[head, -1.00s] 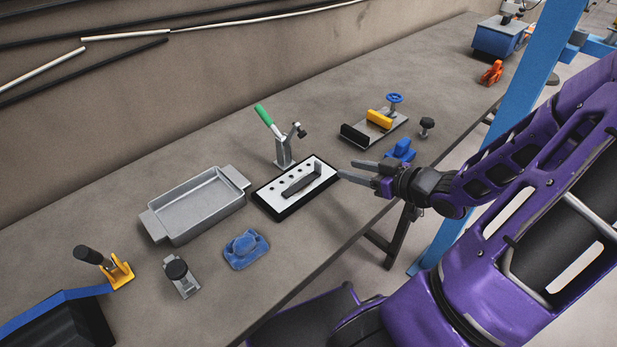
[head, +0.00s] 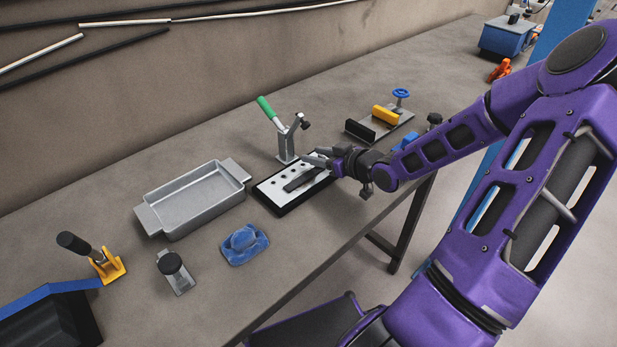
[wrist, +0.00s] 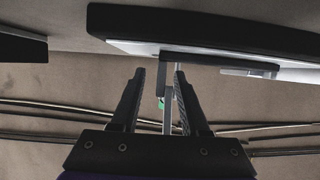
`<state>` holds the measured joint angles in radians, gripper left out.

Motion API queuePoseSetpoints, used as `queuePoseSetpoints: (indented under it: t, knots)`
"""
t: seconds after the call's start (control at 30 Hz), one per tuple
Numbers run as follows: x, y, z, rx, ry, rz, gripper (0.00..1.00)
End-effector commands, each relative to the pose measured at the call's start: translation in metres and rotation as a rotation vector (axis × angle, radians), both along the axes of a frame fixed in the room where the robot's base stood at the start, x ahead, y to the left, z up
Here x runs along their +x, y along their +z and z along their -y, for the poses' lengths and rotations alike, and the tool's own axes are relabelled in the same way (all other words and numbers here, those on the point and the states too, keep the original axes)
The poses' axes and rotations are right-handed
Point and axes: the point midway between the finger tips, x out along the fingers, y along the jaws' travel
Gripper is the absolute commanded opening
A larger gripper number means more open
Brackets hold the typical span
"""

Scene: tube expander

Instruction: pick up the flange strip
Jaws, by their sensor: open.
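The flange strip (head: 300,181) is a dark grey narrow piece lying on a white plate with a row of holes and a black base (head: 276,202). In the head view my gripper (head: 314,157) is at the plate's far right end, by the strip's far end, and partly covers it. In the wrist view my gripper (wrist: 160,72) has its two fingers apart. The dark strip (wrist: 225,60) shows just beyond the fingertips, against the plate (wrist: 200,27). I cannot tell whether a finger touches the strip.
A green-handled toggle clamp (head: 285,140) stands just behind the plate. A grey tray (head: 195,200) and a blue cloth-like lump (head: 243,246) lie to the left. A fixture with yellow and black blocks (head: 380,120) is behind right. The bench front edge is close.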

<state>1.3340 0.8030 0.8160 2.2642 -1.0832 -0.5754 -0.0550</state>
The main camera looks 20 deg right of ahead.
Motion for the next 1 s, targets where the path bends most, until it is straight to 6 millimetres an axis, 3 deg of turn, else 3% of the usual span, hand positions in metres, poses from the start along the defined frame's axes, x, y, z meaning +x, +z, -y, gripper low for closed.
queuePoseSetpoints:
  t: [0.13, 0.4, 0.43, 0.67, 1.0]
  knots:
    - [0.016, -0.009, -0.006, 0.000, 0.001, 0.001, 0.45]
    - [0.020, -0.009, -0.007, 0.000, 0.000, 0.000, 0.45]
    - [0.020, -0.009, -0.007, 0.000, 0.000, 0.000, 0.43]
    - [0.020, -0.009, -0.007, -0.001, 0.000, 0.000, 0.02]
    - [0.020, -0.009, -0.007, -0.001, 0.000, 0.000, 0.00]
